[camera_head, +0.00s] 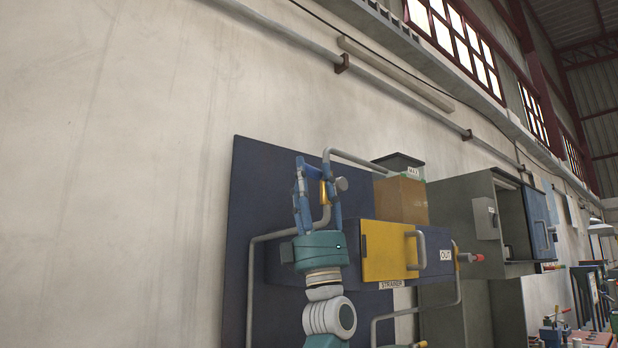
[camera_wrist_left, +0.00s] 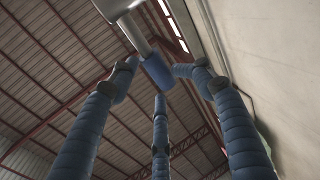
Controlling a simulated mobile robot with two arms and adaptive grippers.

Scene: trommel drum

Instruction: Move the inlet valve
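The inlet valve shows in the head view as a brass-coloured body (camera_head: 325,192) on a grey pipe, partly hidden by my left gripper (camera_head: 318,172). In the left wrist view a blue cylindrical handle (camera_wrist_left: 158,72) sits on a grey stem; I take it to be the valve's handle. My left gripper (camera_wrist_left: 158,82) points up, its three blue-padded fingers spread around and just short of this handle. I see gaps between the fingertips and the handle; contact is not clear. My right gripper is not in view.
A dark blue panel (camera_head: 250,185) on the wall carries a yellow strainer door (camera_head: 389,250) and bent grey pipes. An outlet valve with a red end (camera_head: 480,257) sticks out right. Grey open cabinets (camera_head: 472,205) stand farther right. The wall at left is bare.

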